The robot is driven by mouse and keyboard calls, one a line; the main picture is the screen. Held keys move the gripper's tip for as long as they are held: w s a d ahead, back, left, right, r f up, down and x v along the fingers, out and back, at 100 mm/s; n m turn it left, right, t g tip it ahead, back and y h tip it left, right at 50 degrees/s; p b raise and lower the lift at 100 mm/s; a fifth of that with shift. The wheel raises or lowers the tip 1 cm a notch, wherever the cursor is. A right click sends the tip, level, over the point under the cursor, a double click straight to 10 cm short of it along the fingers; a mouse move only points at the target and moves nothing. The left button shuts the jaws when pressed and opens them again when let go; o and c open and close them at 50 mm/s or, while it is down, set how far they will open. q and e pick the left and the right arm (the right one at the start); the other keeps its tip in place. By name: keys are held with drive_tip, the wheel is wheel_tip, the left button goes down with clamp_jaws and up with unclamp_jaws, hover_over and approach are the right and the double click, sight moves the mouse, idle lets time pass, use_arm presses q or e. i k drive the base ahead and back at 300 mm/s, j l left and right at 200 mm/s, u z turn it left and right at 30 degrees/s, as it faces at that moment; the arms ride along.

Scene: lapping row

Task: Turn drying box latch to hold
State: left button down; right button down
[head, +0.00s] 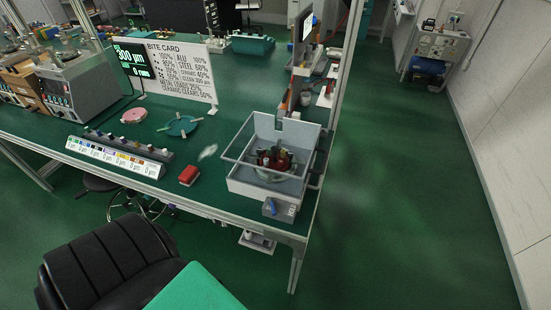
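A pale grey open-topped box (240,183), which looks like the drying box, stands at the front right corner of the green workbench. A grey frame (231,162) crosses its top, and several dark, red and yellowish items (277,160) sit inside. A small grey block (287,209) is on its front right, with a blue lever (271,207) on its face that looks like the latch. The lever appears tilted; the markings beside it are too small to read. Neither of my grippers is in view.
A red block (189,175), a teal round part (182,126) and a rack of coloured labels (118,156) lie left of the box. A black chair (112,262) stands in front of the bench. The floor (410,200) to the right is clear.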

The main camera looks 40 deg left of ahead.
sight(271, 201)
drive_tip(key=j+u, duration=0.1)
drive_tip(key=u, duration=1.05)
